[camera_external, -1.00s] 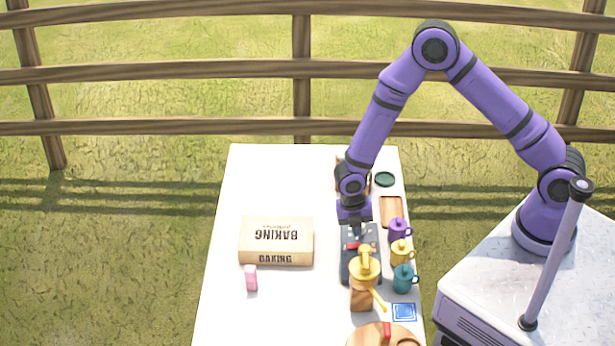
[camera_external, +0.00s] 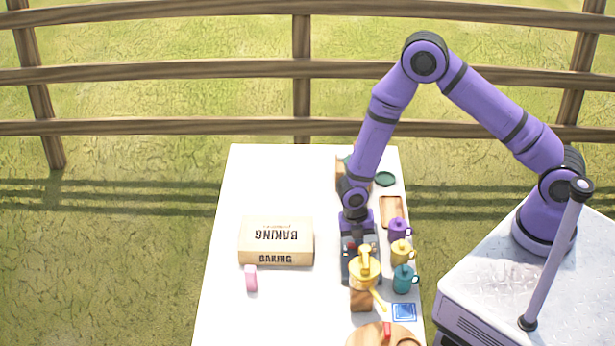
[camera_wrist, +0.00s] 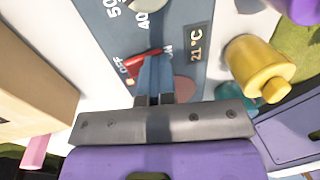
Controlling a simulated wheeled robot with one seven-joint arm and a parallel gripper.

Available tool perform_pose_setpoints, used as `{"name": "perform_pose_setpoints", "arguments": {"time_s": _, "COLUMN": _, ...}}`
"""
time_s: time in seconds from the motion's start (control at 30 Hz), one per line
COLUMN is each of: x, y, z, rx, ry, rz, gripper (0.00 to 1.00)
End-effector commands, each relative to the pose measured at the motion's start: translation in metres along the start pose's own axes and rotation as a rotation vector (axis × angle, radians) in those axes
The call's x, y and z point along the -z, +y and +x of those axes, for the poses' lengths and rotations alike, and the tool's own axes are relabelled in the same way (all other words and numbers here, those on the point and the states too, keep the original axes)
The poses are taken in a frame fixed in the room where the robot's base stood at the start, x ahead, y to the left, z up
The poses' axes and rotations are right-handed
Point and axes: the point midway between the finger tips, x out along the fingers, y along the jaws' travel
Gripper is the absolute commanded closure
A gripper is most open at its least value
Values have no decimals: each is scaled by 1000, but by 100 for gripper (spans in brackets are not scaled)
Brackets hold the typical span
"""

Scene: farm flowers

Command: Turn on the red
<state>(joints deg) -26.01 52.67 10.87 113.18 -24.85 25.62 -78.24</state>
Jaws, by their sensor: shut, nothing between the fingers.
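A blue-grey appliance panel (camera_external: 346,270) lies on the white table, partly hidden under my gripper and a yellow pot. In the wrist view the panel (camera_wrist: 185,25) carries a red switch (camera_wrist: 133,70) between the printed words OFF and ON. The red lever slants, and its lower left end by OFF looks bright orange. My gripper (camera_wrist: 160,60) is shut and empty, fingers pointing at the panel just right of the red switch, on its ON side. The fingers overlap the switch's right end; I cannot tell whether they touch it. My gripper also shows in the external view (camera_external: 358,240).
The yellow pot (camera_external: 364,275) stands close in front of my gripper. Purple (camera_external: 397,230), yellow (camera_external: 400,252) and teal (camera_external: 403,279) mugs line the right side. A baking box (camera_external: 276,241) and pink block (camera_external: 251,278) sit left. The table's far left is clear.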

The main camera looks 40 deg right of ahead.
Motion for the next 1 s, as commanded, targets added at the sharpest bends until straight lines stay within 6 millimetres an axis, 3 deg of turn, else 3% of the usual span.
{"name": "perform_pose_setpoints", "arguments": {"time_s": 0.53, "x": 0, "y": 14, "z": -6, "rx": 0, "ry": 1, "rz": 0, "gripper": 100}}
{"name": "perform_pose_setpoints", "arguments": {"time_s": 1.0, "x": 0, "y": 15, "z": -14, "rx": -1, "ry": 1, "rz": 1, "gripper": 100}}
